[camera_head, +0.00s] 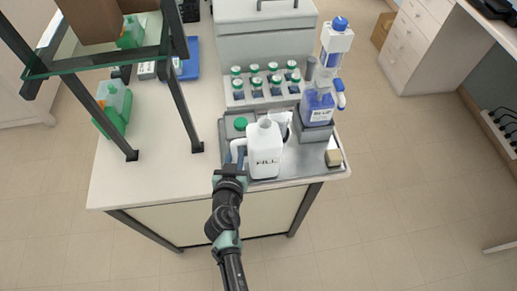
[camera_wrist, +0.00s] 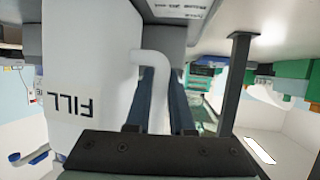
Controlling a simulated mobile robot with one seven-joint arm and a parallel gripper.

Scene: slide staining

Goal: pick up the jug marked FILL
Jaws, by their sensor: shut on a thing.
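The white jug marked FILL (camera_head: 264,150) is upright at the front of the grey tray (camera_head: 296,165), with its handle on the left side. I cannot tell whether its base touches the tray. In the wrist view the jug (camera_wrist: 80,60) fills the left side, its lettering upside down. My gripper (camera_head: 235,163) reaches it from the front left. In the wrist view my gripper (camera_wrist: 160,98) has one finger on each side of the white handle (camera_wrist: 153,60) and is shut on it. The fingertips are hard to make out in the head view.
A blue-labelled dispenser bottle (camera_head: 318,106) stands right behind the jug. Several green-capped bottles (camera_head: 254,83) sit in a rack at the back. A dark-framed shelf (camera_head: 183,85) stands left; bare tabletop (camera_head: 150,170) lies front left.

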